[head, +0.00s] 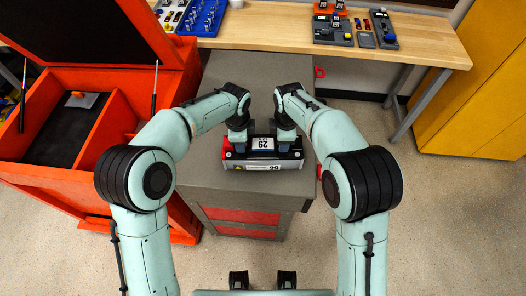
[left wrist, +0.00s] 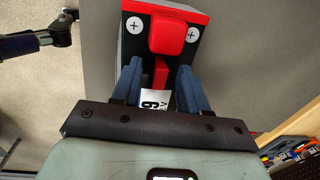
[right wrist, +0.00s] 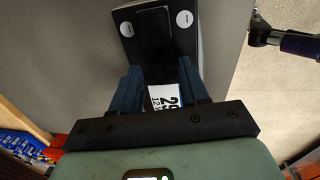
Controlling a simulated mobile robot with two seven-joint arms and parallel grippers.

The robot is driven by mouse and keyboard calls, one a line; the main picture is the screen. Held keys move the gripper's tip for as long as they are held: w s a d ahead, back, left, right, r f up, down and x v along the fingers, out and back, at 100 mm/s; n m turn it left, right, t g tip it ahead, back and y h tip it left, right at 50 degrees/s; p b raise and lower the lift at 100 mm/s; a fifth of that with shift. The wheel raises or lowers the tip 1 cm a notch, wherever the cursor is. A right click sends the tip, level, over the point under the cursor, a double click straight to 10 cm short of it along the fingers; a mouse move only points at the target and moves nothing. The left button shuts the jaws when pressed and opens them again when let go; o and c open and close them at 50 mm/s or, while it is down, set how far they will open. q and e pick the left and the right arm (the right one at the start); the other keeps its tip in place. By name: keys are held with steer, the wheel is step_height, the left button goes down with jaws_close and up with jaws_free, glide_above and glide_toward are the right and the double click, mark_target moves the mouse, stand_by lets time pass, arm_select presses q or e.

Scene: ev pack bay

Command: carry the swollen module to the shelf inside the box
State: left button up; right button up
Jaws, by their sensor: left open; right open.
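The module (head: 262,165) sits on the grey bench top (head: 255,195), a dark block with a white number label, a red left end and a pale front face. My left gripper (head: 238,143) is low over its left end. In the left wrist view its open fingers (left wrist: 158,72) straddle a red bar beside a red cap. My right gripper (head: 287,142) is over the right end. In the right wrist view its open fingers (right wrist: 160,75) straddle a dark bar beside a black cap. Contact cannot be told. The orange box (head: 98,142) stands left with its lid raised.
The box has a dark-floored compartment (head: 62,135) with a small plate with an orange knob (head: 78,95) at its back. A wooden workbench (head: 280,32) with trays and tools runs behind. A yellow cabinet (head: 475,110) stands right. Floor is clear on the right.

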arm_select(q)
jaws_close()
arm_select(e)
jaws_close()
arm_select(q)
steer(key=shift+r, duration=0.1)
arm_select(e)
steer(key=shift+w+r, duration=0.1)
steer(key=shift+r, duration=0.05)
stand_by(0.9)
